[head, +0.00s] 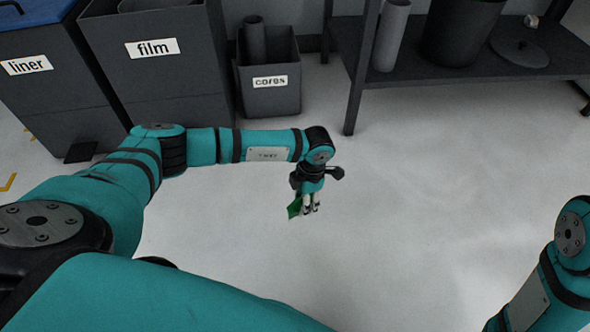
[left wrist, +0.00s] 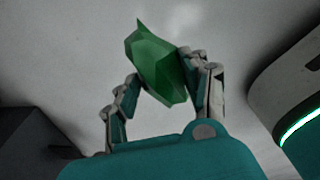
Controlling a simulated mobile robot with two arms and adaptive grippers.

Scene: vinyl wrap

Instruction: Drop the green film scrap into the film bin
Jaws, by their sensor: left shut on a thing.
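The green film scrap (left wrist: 157,66) is a crumpled, faceted green piece. My left gripper (left wrist: 160,84) is shut on it, with a finger on either side. In the head view the scrap (head: 294,208) shows at the fingertips of my left gripper (head: 308,209), which points down over the pale floor. The film bin (head: 160,80) is a dark grey box with a white "film" label, at the upper left of the head view. The left gripper is apart from it, to its right and nearer. My right arm enters at the lower right, but its gripper is out of view.
A dark "liner" bin (head: 60,100) with a blue lid stands left of the film bin. A dark shelf (head: 450,76) is at the upper right. The middle floor is clear.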

